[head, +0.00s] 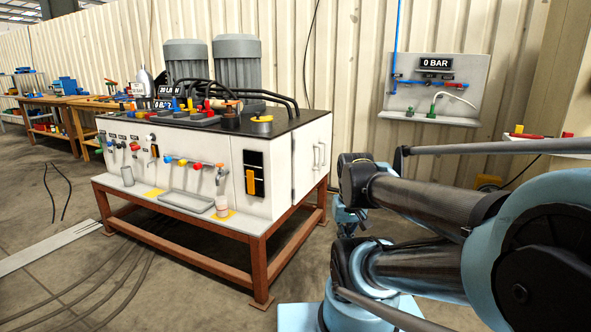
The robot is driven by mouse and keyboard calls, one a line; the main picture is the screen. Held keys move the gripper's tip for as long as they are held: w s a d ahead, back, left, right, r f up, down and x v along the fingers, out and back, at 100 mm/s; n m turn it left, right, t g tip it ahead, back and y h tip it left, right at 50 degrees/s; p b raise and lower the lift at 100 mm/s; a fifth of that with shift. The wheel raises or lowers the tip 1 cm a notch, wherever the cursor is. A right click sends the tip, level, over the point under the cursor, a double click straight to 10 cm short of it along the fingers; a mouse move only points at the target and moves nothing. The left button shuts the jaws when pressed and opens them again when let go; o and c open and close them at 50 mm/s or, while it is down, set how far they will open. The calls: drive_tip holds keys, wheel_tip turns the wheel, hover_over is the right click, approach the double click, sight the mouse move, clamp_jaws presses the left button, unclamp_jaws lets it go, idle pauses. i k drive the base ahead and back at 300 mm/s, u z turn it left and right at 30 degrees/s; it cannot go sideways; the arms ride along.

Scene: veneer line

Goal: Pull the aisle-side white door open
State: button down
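The white cabinet (270,208) has two white doors on its right end. The nearer door (304,172) and the farther door (326,140) both look shut. Two upright handles (319,155) sit side by side near the seam between them. I take the nearer door as the aisle-side one, but the view does not confirm this. My arm reaches in from the right. My gripper (347,216) seems to hang at the arm's far end, right of the cabinet and below the handles. It looks apart from the doors. Its fingers are small and partly hidden, so their opening cannot be told.
The cabinet stands on a brown frame (262,262) with legs at floor level. Its front carries coloured valves and a yellow-orange lever (250,182). A wall panel (436,88) hangs behind my arm. Hoses (120,262) lie on the floor at left. Workbenches (60,105) stand far left.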

sight(304, 145)
drive_tip(key=u, duration=0.1)
drive_tip(key=i, duration=1)
drive_tip(key=z, duration=0.1)
